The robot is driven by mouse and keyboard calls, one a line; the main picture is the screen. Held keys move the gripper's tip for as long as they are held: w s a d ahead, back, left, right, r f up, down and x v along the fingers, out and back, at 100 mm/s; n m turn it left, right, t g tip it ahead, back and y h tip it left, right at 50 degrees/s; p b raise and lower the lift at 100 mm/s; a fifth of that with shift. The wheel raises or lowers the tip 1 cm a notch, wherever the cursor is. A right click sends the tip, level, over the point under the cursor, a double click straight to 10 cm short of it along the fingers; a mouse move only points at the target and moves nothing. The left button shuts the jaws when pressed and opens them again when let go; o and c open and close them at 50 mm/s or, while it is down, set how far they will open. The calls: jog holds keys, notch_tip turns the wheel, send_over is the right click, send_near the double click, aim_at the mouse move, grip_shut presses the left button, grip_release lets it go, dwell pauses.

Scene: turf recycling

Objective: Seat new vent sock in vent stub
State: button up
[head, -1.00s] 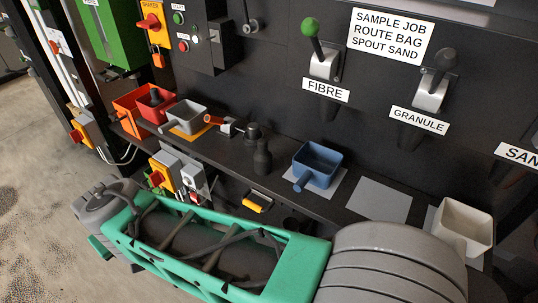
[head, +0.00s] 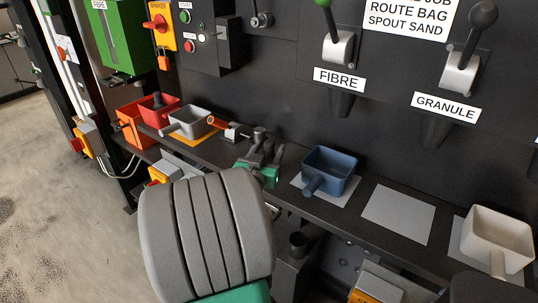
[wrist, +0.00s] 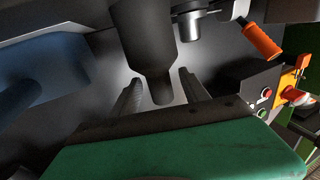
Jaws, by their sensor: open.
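A dark, bottle-shaped piece with a narrower end, which looks like the new vent sock (wrist: 150,45), is between my two fingers in the wrist view. Dark gaps show beside its narrow end, so the fingers do not look closed on it. My gripper (head: 262,164) is open at the shelf in the head view, left of the blue scoop, and largely covers the dark pieces there. A dark round cup (head: 298,243) below the shelf may be the vent stub, but I cannot tell for certain.
The blue scoop (head: 329,171) stands right of my gripper, and the pale scoop (head: 496,238) is farther right. The grey scoop (head: 189,121) and an orange-handled tool (head: 226,127) lie left. A bare grey mat (head: 397,214) lies between the blue and pale scoops.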

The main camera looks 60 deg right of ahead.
jog(key=shift+d, duration=0.3)
grip_shut()
dwell(0.4)
